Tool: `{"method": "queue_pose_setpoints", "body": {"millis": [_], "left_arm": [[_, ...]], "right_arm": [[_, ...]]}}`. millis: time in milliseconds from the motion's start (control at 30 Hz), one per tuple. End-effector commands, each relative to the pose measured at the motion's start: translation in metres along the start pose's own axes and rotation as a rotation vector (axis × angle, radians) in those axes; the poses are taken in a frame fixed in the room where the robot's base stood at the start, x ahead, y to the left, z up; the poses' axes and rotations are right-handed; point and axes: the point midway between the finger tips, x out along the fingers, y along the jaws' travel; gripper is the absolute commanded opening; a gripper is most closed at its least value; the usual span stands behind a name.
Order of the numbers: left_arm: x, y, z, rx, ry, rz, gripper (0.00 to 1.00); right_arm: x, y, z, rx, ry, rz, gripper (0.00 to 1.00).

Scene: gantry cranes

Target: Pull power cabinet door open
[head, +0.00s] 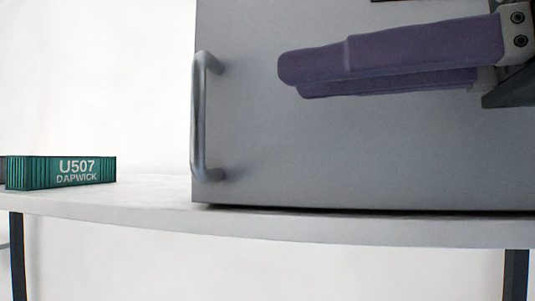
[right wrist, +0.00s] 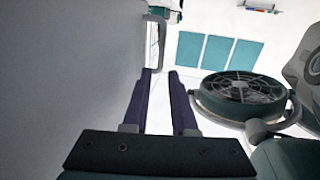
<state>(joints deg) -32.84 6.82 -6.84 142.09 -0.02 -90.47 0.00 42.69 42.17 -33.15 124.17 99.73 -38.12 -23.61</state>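The power cabinet is a grey box with a flat door (head: 330,150), filling the right of the head view. A vertical grey bar handle (head: 198,120) stands on the door's left edge. My right gripper (head: 289,81) has two purple fingers pointing left toward the handle, with a clear distance between fingertips and bar. In the right wrist view the fingers (right wrist: 160,73) are apart with nothing between them. The handle (right wrist: 152,42) shows beyond their tips, and the grey door surface (right wrist: 70,70) fills the left side. The door looks shut. My left gripper is not in view.
The cabinet stands on a white table (head: 150,201) with dark legs. A small teal container marked U507 DAPWICK (head: 62,172) sits on the table at the far left. The tabletop between container and cabinet is clear. Teal panels (right wrist: 218,50) show in the wrist view's background.

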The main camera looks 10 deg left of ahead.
Motion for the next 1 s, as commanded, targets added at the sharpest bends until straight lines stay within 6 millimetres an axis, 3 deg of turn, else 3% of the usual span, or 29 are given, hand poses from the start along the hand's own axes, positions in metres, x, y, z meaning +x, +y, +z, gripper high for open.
{"method": "queue_pose_setpoints", "body": {"millis": [167, 400, 600, 800, 1000], "left_arm": [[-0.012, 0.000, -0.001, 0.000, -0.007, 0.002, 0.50], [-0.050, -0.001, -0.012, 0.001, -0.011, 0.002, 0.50], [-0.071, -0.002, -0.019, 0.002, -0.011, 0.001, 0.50], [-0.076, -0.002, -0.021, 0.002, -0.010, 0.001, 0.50], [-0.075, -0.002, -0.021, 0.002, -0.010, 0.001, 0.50]], "right_arm": [[0.010, 0.000, -0.011, 0.006, 0.015, -0.007, 0.25], [0.052, -0.002, -0.015, 0.006, 0.014, -0.009, 0.25], [0.084, -0.001, -0.012, 0.007, 0.014, -0.007, 0.25], [0.098, -0.001, -0.007, 0.005, 0.013, -0.006, 0.25], [0.099, -0.001, -0.006, 0.003, 0.012, -0.006, 0.25]]}}
